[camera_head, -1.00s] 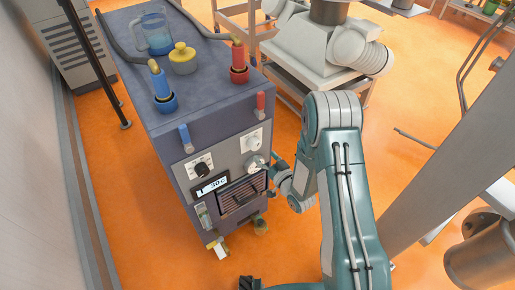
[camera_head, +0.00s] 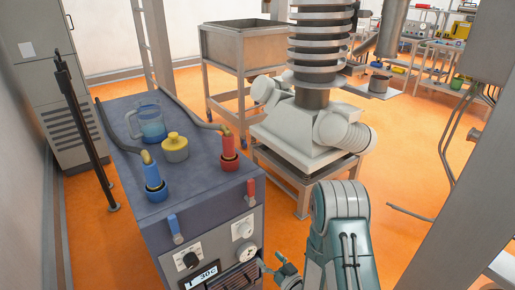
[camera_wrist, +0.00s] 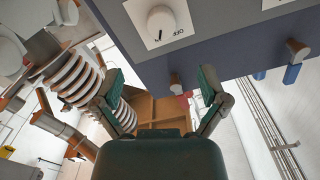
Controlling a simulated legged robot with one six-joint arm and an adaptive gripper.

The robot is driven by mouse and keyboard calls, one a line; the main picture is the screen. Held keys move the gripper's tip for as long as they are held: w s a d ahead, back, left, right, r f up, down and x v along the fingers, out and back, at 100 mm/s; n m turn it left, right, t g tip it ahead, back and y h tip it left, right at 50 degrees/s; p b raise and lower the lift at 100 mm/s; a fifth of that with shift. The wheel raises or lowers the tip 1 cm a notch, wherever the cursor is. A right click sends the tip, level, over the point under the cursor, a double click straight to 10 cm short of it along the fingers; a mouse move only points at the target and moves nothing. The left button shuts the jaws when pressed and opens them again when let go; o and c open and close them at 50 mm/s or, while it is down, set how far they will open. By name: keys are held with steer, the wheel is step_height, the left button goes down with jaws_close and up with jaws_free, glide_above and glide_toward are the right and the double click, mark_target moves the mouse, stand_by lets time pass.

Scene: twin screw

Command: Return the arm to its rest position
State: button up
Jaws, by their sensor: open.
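My teal arm (camera_head: 340,235) reaches up from the bottom of the head view. My gripper (camera_head: 284,268) is small and partly cut off there, just right of the lower knob (camera_head: 246,253) on the blue-grey unit's front. In the wrist view my gripper (camera_wrist: 160,85) has its two fingers spread apart with nothing between them. A white knob (camera_wrist: 161,22) on a white plate shows upside down beyond the fingers. The fingers look apart from it.
The blue-grey unit (camera_head: 115,170) carries a jug (camera_head: 152,125), a yellow-capped filler (camera_head: 175,148), and blue and red hose fittings. A white machine (camera_head: 310,140) on a stand is behind my arm. A grey post stands at right. Orange floor (camera_head: 400,180) is open between them.

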steer(key=d+r+g+h, duration=0.2)
steer(key=d+r+h, duration=0.25)
steer(key=r, duration=0.55)
steer(key=d+r+g+h, duration=0.2)
steer(key=d+r+h, duration=0.25)
steer(key=r, duration=0.55)
steer(key=s+r+m+g, duration=0.1)
steer(key=s+r, duration=0.2)
steer(key=s, duration=0.5)
steer(key=s+r+m+g, duration=0.1)
steer(key=s+r, duration=0.3)
steer(key=s, duration=0.4)
steer(key=s+r+m+g+h, duration=0.1)
steer(key=s+r+g, duration=0.2)
steer(key=s, duration=0.4)
steer(key=shift+s+d+r, duration=0.15)
steer(key=shift+s+d, duration=0.25)
